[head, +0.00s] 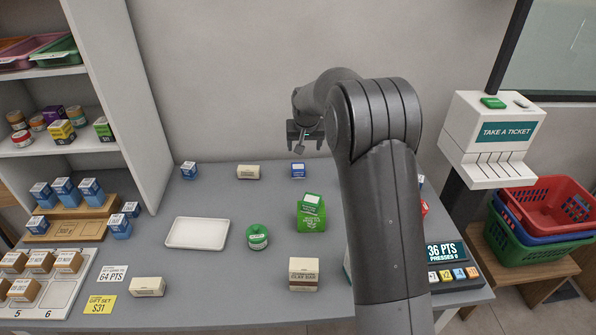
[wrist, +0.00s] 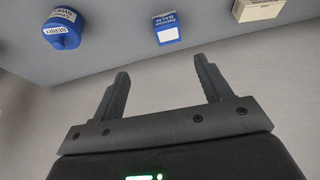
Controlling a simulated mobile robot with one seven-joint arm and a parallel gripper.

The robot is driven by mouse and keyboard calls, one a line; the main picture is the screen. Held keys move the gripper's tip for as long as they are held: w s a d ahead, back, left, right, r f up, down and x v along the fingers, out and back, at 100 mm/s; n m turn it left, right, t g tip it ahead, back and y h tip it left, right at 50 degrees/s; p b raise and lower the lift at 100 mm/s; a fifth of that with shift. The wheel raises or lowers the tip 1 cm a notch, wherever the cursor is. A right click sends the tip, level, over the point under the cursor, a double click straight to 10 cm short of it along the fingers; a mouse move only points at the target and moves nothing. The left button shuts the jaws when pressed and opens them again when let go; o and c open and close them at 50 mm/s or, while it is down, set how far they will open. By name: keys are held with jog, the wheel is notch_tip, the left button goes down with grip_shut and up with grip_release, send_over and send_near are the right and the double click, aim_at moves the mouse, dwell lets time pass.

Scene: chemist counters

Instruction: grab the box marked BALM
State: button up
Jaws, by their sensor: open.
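The blue and white box marked BALM (wrist: 167,28) stands on the counter at the top middle of the wrist view. It appears to be the small blue box (head: 298,170) near the back of the counter in the head view. My gripper (head: 305,143) is above and behind that box, near the wall. In the wrist view its two fingers (wrist: 161,85) are spread apart with nothing between them. The box lies beyond the fingertips, apart from them.
In the wrist view, a blue jar (wrist: 63,29) is left of the box and a beige box (wrist: 258,9) is right. The beige box also shows in the head view (head: 248,172). A green carton (head: 311,214) stands nearer the front. Bare counter surrounds the box.

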send_over(298, 167)
jog(key=s, duration=0.2)
notch_tip(298, 167, down, 9)
jog(key=shift+s+d, duration=0.1)
jog(key=shift+d, duration=0.05)
jog(key=shift+s+x, duration=0.15)
jog(key=shift+x, duration=1.45)
jog(key=shift+s+x, duration=0.1)
jog(key=shift+x, duration=1.55)
jog(key=shift+f, duration=0.1)
jog(key=shift+c, duration=0.3)
jog(key=c, duration=1)
jog(key=shift+c, duration=0.2)
